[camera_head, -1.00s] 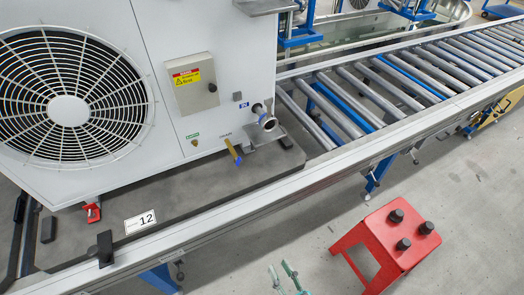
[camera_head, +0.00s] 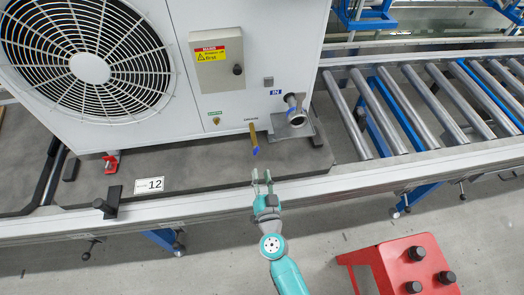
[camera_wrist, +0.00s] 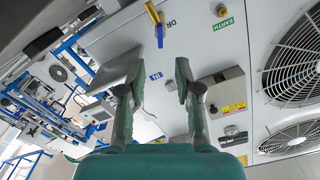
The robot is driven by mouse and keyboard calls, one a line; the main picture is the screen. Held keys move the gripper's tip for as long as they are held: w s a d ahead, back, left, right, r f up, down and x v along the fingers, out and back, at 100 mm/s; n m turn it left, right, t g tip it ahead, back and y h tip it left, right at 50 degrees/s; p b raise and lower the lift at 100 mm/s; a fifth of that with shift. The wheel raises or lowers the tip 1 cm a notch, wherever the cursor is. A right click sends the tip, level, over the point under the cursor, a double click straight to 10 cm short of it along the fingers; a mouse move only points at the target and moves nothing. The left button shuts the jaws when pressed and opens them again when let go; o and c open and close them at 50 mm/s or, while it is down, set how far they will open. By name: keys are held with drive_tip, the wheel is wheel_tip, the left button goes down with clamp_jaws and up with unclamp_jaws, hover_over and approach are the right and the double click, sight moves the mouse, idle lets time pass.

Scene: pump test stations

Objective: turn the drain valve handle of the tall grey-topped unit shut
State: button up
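A white unit (camera_head: 200,15) with a large fan grille stands on the grey platform; its top is out of view. Low on its front, beside the IN port, is the drain valve: a short brass pipe (camera_head: 252,135) with a blue handle (camera_head: 256,151) at its lower end. In the wrist view the blue handle (camera_wrist: 160,36) shows near the top centre, in line with the brass pipe, beside a partly cut "DR" label. My gripper (camera_head: 262,174) is open and empty, just below the handle in the head view and apart from it. Its fingers (camera_wrist: 156,85) are spread in the wrist view.
The silver IN port (camera_head: 295,110) juts out right of the valve. An aluminium rail (camera_head: 215,205) runs along the platform front. A roller conveyor (camera_head: 430,105) lies to the right. A red stool (camera_head: 400,260) with black knobs stands on the floor.

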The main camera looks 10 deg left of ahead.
sight(256, 150)
drive_tip(key=x, duration=0.9)
drive_tip(key=shift+w, duration=0.25)
clamp_jaws()
